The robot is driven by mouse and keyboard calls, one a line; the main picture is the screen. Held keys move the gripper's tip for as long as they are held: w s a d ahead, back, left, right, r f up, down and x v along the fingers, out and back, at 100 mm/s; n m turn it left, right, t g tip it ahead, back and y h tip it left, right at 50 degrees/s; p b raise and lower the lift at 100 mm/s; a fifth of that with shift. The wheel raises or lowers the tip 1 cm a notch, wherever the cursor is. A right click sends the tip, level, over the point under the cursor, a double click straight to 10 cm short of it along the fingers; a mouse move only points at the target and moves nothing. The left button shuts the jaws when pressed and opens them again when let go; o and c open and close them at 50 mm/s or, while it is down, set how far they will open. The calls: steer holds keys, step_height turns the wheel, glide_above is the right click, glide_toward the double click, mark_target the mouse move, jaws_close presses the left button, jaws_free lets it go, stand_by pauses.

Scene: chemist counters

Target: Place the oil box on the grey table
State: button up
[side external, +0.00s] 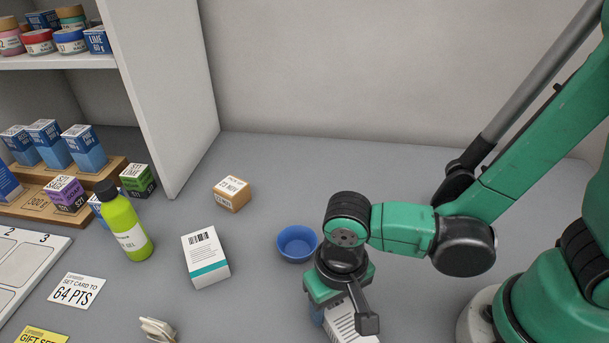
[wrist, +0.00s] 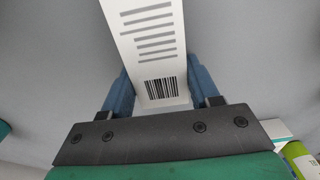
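My gripper (side external: 338,316) is at the lower right of the side view, pointing down. Its blue fingers stand on both sides of a white box (wrist: 148,35) in the wrist view and appear closed on it. That box shows a barcode and grey printed lines, and part of it shows in the side view (side external: 350,327). Its name is not readable, so I cannot tell whether it is the oil box. Its lower end is hidden, so I cannot tell if it touches the table. The grey table (side external: 270,180) spreads under everything.
A white box with a teal band (side external: 205,258), a green bottle (side external: 128,228), a blue bowl (side external: 297,243) and a small brown box (side external: 231,193) stand left of my gripper. Wooden stepped racks (side external: 30,207) hold small boxes. A white shelf panel (side external: 165,90) rises behind. The table's back middle is clear.

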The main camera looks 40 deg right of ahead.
jaws_close()
steer(key=shift+r, duration=0.1)
step_height(320, 180, up, 19)
steer(key=w+d+f+n, duration=0.1)
steer(key=w+d+n, duration=0.1)
steer(key=w+d, duration=1.2)
steer(key=shift+w+d+f, duration=0.35)
steer(key=shift+d+f, duration=0.05)
